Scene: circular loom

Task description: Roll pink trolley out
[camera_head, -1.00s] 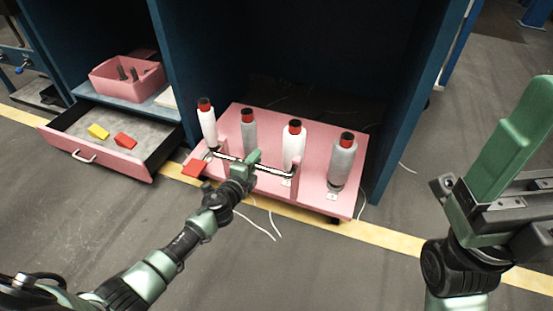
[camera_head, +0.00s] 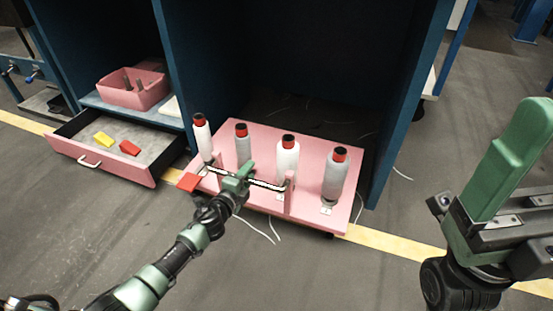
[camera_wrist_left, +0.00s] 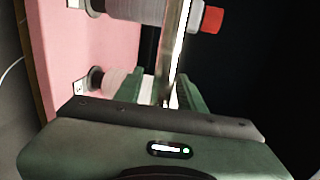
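The pink trolley (camera_head: 310,160) stands partly out of the dark blue cabinet, its front over the yellow floor line. It carries several upright white and grey spools with red and black tops, such as one white spool (camera_head: 287,156). A thin light handle bar (camera_head: 266,185) runs between two pink posts at its front. My left gripper (camera_head: 238,178) is shut on this bar near its middle. In the left wrist view the bar (camera_wrist_left: 177,45) passes between its green fingers (camera_wrist_left: 165,92). One green finger of my right gripper (camera_head: 512,150) shows at the right, away from the trolley.
An open drawer (camera_head: 100,166) with yellow and red blocks juts out at the left. A pink bin (camera_head: 132,91) sits on the shelf above it. A red piece (camera_head: 188,182) is at the trolley's left front. Cabinet walls (camera_head: 412,105) flank the trolley. The floor in front is clear apart from thin white cords (camera_head: 258,231).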

